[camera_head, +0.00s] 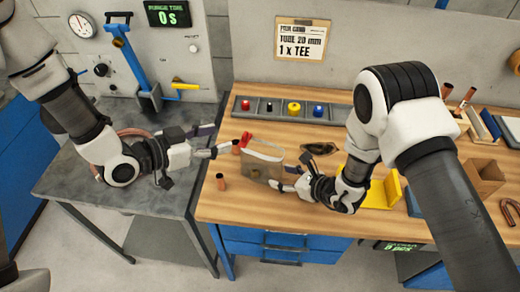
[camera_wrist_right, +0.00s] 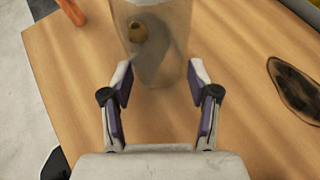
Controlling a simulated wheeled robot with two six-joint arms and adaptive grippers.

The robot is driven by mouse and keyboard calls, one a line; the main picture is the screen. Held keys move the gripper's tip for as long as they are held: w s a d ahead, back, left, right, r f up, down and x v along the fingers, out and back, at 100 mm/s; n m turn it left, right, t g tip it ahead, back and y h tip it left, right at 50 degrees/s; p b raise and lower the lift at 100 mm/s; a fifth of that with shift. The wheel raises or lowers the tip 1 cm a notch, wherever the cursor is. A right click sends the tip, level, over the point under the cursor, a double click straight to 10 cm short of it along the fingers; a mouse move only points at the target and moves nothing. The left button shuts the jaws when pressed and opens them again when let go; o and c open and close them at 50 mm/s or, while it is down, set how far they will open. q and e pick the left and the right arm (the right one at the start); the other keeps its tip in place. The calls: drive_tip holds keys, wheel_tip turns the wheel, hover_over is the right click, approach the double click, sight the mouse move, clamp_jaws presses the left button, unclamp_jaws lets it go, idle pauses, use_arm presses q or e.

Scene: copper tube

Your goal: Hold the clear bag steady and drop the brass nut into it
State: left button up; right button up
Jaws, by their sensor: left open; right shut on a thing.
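The clear bag (camera_head: 262,160) stands upright near the front left of the wooden bench, with a red piece at its upper left corner. It also shows in the right wrist view (camera_wrist_right: 165,60). My left gripper (camera_head: 222,149) is open and empty, just left of the bag's top.
A grey tray (camera_head: 262,117) with coloured parts lies behind.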

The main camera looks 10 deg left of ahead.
idle(0.4)
drive_tip(key=o, duration=0.9)
drive_tip(key=v, duration=1.2)
drive_tip(key=shift+s, duration=0.1)
drive_tip(key=shift+a, duration=0.1)
